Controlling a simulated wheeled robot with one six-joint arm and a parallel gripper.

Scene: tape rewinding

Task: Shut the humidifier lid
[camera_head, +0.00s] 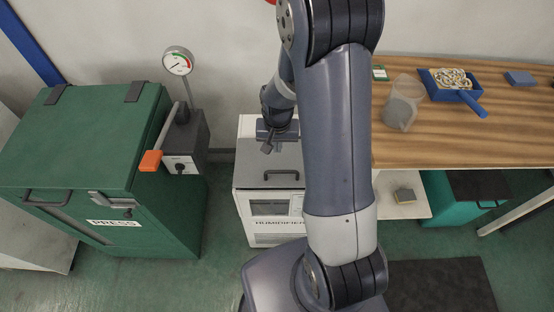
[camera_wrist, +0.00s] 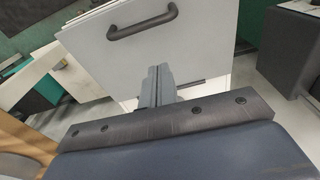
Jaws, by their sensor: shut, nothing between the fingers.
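The white humidifier (camera_head: 241,212) stands on the floor in the middle of the head view, partly behind my arm. Its grey lid (camera_head: 262,165) lies flat or nearly flat over the top, with a dark handle (camera_head: 282,173) near the front edge. I cannot tell whether a small gap is left under it. My gripper (camera_head: 266,149) is over the rear part of the lid, behind the handle. In the wrist view my gripper (camera_wrist: 160,68) is shut and empty, in front of the grey lid (camera_wrist: 200,45) with its handle (camera_wrist: 143,22) beyond. Contact is unclear.
A green press cabinet (camera_head: 75,150) and a grey box with a gauge and an orange-tipped lever (camera_head: 151,160) stand left. A wooden table (camera_head: 500,135) on the right holds a clear container (camera_head: 402,103) and a blue tray (camera_head: 437,92). Open floor lies between press and humidifier.

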